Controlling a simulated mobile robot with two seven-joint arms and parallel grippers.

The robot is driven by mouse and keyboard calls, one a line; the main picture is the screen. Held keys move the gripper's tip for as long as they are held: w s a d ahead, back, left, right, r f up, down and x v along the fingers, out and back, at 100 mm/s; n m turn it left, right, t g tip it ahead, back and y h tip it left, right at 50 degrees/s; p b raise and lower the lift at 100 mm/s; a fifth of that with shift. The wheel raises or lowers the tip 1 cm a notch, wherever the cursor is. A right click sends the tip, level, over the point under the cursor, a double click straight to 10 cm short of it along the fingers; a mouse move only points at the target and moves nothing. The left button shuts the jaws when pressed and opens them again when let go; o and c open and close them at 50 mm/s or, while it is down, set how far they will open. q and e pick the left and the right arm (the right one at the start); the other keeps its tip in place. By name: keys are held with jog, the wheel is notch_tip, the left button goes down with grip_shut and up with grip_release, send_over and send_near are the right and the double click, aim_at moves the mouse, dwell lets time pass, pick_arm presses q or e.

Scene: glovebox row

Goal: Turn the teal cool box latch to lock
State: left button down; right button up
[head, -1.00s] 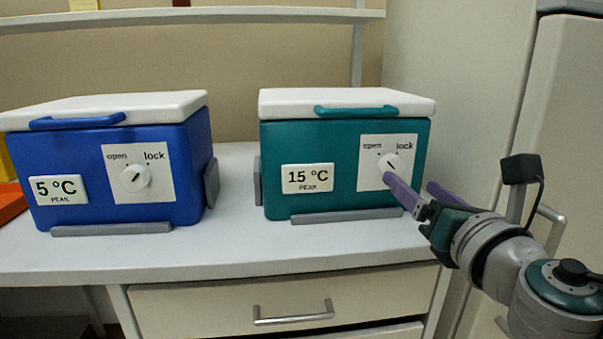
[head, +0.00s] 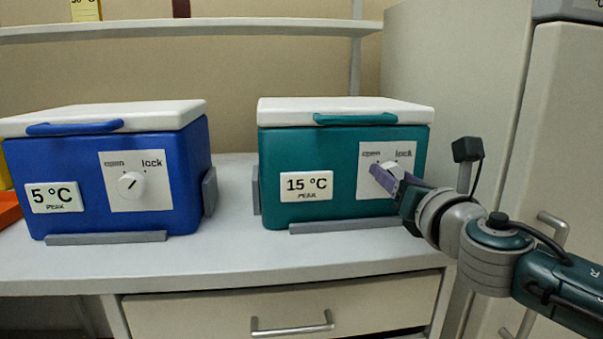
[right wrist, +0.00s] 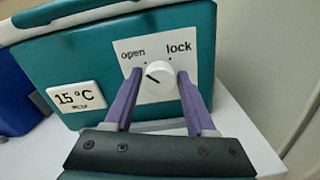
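The teal cool box (head: 285,155) stands on the counter with its white lid shut, labelled 15 °C. It also shows in the right wrist view (right wrist: 100,60). Its white round latch knob (right wrist: 160,77) sits on a white plate marked "open" at left and "lock" at right. The dark mark on the knob slants up and left, toward "open". My right gripper (right wrist: 159,75) is open, one purple finger on each side of the knob. I cannot tell if the fingers touch it. In the head view my right gripper (head: 391,172) partly hides the knob. My left gripper is not in view.
A blue cool box (head: 80,165) labelled 5 °C stands at left with a similar knob (head: 131,185). Grey rails (head: 340,225) edge both boxes. A drawer handle (head: 292,325) is below the counter (head: 230,255). A tall pale cabinet stands at right.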

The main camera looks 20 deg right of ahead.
grip_shut()
jog(key=shift+m, duration=0.3)
jog(key=m+b, duration=0.1)
jog(key=m, duration=0.2)
jog(key=shift+f+m, duration=0.1)
jog(key=shift+m, duration=0.3)
jog(key=m+b, duration=0.1)
jog(key=m, duration=0.3)
jog(key=shift+m, duration=0.3)
jog(key=m, duration=0.4)
jog(key=shift+b, duration=0.35)
jog(key=m, duration=0.4)
jog(key=shift+m, duration=0.4)
